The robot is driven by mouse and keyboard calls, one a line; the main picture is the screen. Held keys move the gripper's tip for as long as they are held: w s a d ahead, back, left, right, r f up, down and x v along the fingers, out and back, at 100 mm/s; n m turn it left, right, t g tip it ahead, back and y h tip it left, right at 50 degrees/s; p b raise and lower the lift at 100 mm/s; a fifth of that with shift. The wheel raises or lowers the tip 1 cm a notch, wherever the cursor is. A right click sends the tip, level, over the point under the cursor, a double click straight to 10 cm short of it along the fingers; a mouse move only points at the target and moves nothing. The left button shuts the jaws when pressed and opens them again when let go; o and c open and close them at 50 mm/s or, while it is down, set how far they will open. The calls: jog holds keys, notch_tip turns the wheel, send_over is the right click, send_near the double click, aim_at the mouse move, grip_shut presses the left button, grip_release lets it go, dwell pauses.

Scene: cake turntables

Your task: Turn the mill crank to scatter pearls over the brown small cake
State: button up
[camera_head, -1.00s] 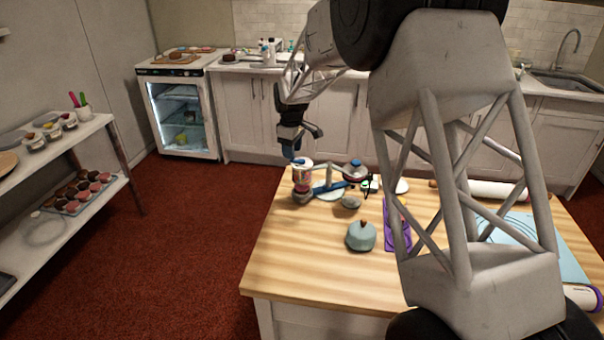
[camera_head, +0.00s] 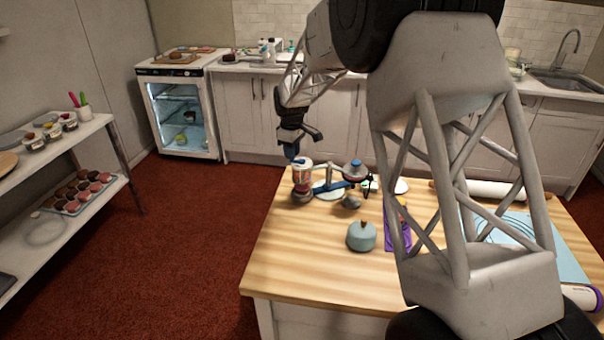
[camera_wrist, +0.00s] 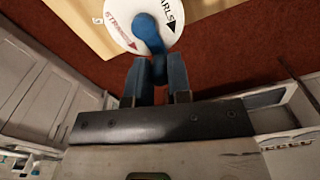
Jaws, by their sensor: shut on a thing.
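The mill (camera_head: 302,180) stands at the back left of the wooden table, a small upright body with pink-red contents. In the wrist view its white round top (camera_wrist: 120,12) carries a black arrow by letters ending in "ARLS" and a second label in red. A blue crank (camera_wrist: 148,35) rises from this top. My gripper (camera_wrist: 158,75) is shut on the crank's blue knob, which shows between the fingertips. In the head view my gripper (camera_head: 298,157) is just above the mill, its fingertips small there. I cannot make out the brown small cake on the table for certain.
A second mill-like device (camera_head: 355,170) stands to the right, with a pale disc (camera_head: 325,188) between them. A light blue lidded pot (camera_head: 361,237) and a purple mat (camera_head: 397,238) are nearer. The table's front left (camera_head: 290,260) is clear.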

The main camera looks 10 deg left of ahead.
aim_at(301, 158)
jog(key=shift+w+d, duration=0.1)
jog(key=shift+w, duration=0.6)
jog(key=shift+w+d, duration=0.1)
jog(key=shift+w+d, duration=0.35)
jog(key=shift+w, duration=0.1)
jog(key=shift+d, duration=0.1)
dwell(0.4)
jog(key=shift+w+d, duration=0.3)
jog(key=shift+d, duration=0.2)
jog(key=shift+d, duration=0.1)
